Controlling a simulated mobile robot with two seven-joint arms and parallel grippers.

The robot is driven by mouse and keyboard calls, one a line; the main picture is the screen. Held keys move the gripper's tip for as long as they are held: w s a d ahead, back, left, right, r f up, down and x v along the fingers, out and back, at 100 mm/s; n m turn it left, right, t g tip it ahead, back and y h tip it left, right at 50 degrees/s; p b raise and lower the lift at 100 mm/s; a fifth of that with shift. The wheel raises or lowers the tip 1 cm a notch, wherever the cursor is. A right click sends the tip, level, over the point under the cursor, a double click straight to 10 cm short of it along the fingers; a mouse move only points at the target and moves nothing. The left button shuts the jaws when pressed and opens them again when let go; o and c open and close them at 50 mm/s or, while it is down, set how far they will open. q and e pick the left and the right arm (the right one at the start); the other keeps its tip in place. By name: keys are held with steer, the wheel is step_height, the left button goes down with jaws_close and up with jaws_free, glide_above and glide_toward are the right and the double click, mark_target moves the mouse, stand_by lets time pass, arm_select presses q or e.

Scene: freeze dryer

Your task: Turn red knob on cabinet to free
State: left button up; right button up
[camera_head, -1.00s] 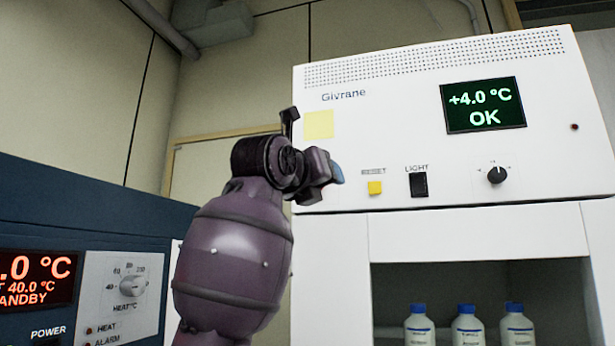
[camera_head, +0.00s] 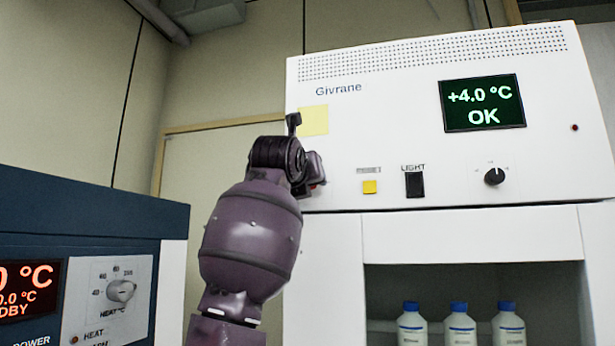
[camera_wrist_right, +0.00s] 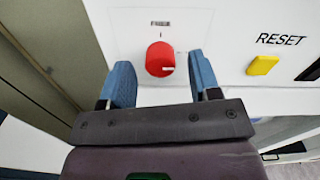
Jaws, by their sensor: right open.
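The red knob (camera_wrist_right: 160,60) is on the white cabinet front, below a small blurred label and a short tick. A small pale mark shows on the knob's lower right part. My right gripper (camera_wrist_right: 161,66) is open, with one blue finger on each side of the knob and gaps between. I cannot tell how deep the fingers reach. In the head view my right gripper (camera_head: 315,170) is at the cabinet's lower left corner and hides most of the knob. My left gripper is not in view.
The yellow RESET button (camera_head: 370,187), black LIGHT switch (camera_head: 415,184) and black dial (camera_head: 494,177) lie right of my gripper on the white cabinet (camera_head: 400,130). White bottles (camera_head: 459,328) stand in the opening below. A blue unit (camera_head: 90,225) stands at left.

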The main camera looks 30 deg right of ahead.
steer(key=shift+w+d, duration=0.25)
steer(key=shift+d, duration=0.1)
steer(key=c, duration=0.9)
steer(key=n+b, duration=0.2)
steer(key=n, duration=1.5)
steer(key=shift+n, duration=0.4)
